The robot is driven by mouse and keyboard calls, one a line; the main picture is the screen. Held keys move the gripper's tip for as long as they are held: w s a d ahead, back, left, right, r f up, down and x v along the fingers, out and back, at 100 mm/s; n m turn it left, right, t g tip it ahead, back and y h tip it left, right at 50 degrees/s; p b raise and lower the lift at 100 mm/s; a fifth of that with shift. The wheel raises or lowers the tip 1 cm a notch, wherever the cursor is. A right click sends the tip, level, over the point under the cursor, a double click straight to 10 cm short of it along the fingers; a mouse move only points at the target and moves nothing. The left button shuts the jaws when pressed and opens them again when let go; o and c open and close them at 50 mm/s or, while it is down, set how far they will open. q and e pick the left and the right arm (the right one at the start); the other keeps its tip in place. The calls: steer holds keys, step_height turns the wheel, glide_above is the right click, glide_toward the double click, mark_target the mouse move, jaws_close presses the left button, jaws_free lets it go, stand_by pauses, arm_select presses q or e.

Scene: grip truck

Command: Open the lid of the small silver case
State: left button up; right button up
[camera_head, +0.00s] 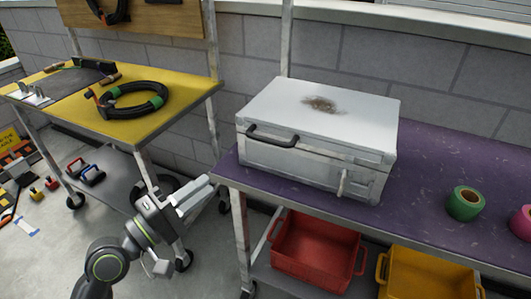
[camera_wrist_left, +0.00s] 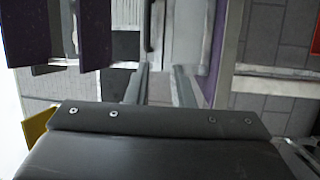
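The silver case (camera_head: 318,128) sits on the purple table (camera_head: 440,165) with its lid shut. Its lid top has a brown stain. A black handle (camera_head: 272,137) is on its front side, and a pale latch (camera_head: 342,184) hangs at the lower right. My left gripper (camera_head: 211,184) is in front of the table's left corner, below and left of the case, apart from it. In the left wrist view, its fingers (camera_wrist_left: 160,72) are apart with nothing between them, and the case (camera_wrist_left: 182,38) shows beyond. My right gripper is not in view.
Green tape (camera_head: 465,203) lies right of the case. Red (camera_head: 318,246) and yellow (camera_head: 430,275) bins stand on the lower shelf. A yellow table (camera_head: 160,120) with a coiled black hose (camera_head: 133,101) is at left. A block wall (camera_head: 445,75) is behind.

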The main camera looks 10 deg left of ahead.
mark_target(265, 142)
arm_select(q)
steer(key=shift+h, duration=0.4)
steer(key=x, duration=0.5)
steer(key=s+d+r+p+x, duration=0.1)
steer(key=x, duration=1.1)
steer(key=shift+s+d+r+p, duration=0.15)
steer(key=shift+s+r+p, duration=0.1)
steer(key=shift+r+p, duration=0.1)
jaws_close()
